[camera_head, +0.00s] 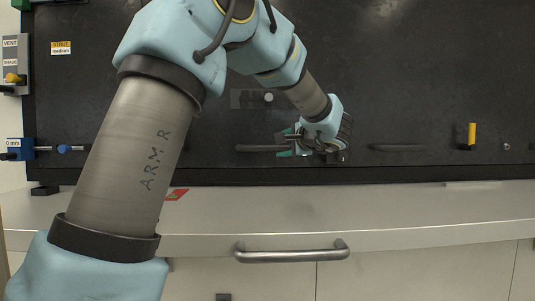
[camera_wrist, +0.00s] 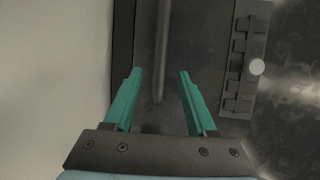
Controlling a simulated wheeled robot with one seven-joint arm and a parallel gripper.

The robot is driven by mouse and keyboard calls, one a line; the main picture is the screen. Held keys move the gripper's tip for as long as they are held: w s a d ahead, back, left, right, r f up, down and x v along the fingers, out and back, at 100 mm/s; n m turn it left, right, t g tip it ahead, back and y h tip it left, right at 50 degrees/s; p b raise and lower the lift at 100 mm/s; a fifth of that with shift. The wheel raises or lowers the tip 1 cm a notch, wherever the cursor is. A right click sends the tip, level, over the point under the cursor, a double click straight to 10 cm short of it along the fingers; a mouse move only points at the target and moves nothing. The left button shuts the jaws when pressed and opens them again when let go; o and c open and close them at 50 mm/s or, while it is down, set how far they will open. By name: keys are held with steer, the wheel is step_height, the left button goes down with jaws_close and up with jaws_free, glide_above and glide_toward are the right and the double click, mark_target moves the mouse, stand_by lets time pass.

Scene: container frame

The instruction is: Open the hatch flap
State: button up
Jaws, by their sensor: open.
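A dark panel, apparently the hatch flap (camera_wrist: 200,40), is set in the large black wall panel; its outline is hard to make out in the head view. A grey bar handle (camera_head: 258,148) runs along its lower part. My gripper (camera_head: 285,144) is at the right end of this bar. In the wrist view my gripper (camera_wrist: 160,72) has its two green fingers apart, with the bar (camera_wrist: 162,45) running between them. I see gaps on both sides of the bar. A hinge-like strip (camera_wrist: 243,55) with a pale round knob (camera_wrist: 257,67) lies beyond the right finger.
A second grey bar (camera_head: 398,147) is to the right, near a yellow handle (camera_head: 472,134). A pale ledge (camera_head: 400,207) with a drawer handle (camera_head: 292,252) lies below. Blue fittings (camera_head: 20,149) are at the left. A red card (camera_head: 177,194) lies on the ledge.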

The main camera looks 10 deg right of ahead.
mark_target(270, 147)
steer(key=p+x, duration=0.3)
steer(key=x, duration=0.5)
steer(key=shift+w+r+p, duration=0.1)
steer(key=shift+w+p, duration=0.2)
steer(key=shift+p, duration=0.1)
steer(key=shift+w+a+f, duration=0.2)
steer(key=shift+w+f, duration=0.05)
steer(key=shift+w, duration=0.35)
steer(key=shift+c, duration=0.3)
jaws_close()
